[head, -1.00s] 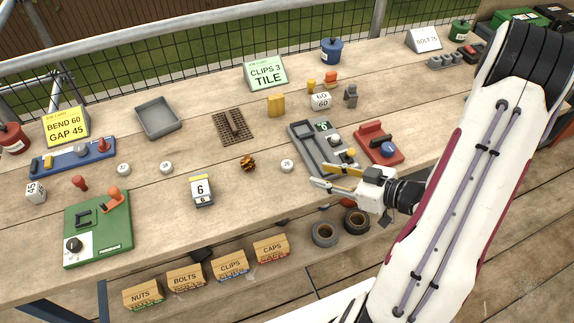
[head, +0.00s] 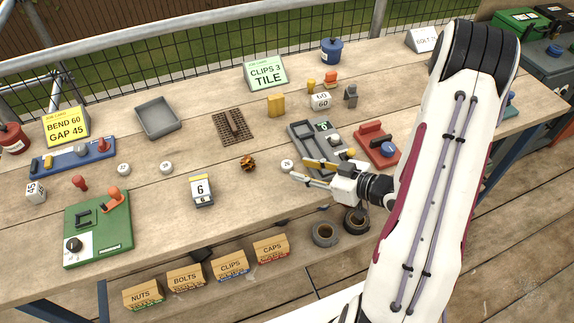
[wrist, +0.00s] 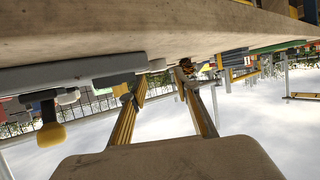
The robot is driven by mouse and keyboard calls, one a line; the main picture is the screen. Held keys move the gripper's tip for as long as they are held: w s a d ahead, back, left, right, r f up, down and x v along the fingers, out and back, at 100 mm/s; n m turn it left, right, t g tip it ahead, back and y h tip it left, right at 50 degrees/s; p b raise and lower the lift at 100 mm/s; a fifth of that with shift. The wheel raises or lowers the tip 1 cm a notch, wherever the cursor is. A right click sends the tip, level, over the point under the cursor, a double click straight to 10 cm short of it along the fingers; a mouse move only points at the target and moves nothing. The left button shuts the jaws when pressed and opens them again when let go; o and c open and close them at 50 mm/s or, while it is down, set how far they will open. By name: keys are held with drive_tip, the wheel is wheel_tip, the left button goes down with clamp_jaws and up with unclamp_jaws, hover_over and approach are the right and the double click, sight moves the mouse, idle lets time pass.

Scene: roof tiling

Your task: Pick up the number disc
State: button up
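Three white number discs lie flat on the bench in the head view. One (head: 287,165), seemingly marked 26, is right of the brown-and-orange striped block (head: 248,164); two others, one at the left (head: 124,169) and one beside it (head: 166,167), lie further left. My gripper (head: 298,168) is open and empty, its fingertips close to the right side of the nearest disc; I cannot tell whether they touch it. In the wrist view, my open fingers (wrist: 157,88) reach toward the bench, with a small pale thing (wrist: 157,64) between their tips, perhaps that disc.
A grey tool fixture (head: 312,140) and a red tool (head: 378,146) stand beside and behind my gripper. A flip card reading 6 (head: 201,190) stands to the left. Tape rolls (head: 325,235) and labelled boxes (head: 271,249) sit below the front edge.

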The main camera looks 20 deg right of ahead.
sight(289, 164)
drive_tip(key=shift+w+a, duration=0.1)
drive_tip(key=shift+w, duration=0.05)
idle(0.3)
drive_tip(key=shift+x, duration=2.55)
drive_tip(key=shift+w, duration=0.1)
drive_tip(key=shift+c, duration=0.3)
drive_tip(key=c, duration=0.5)
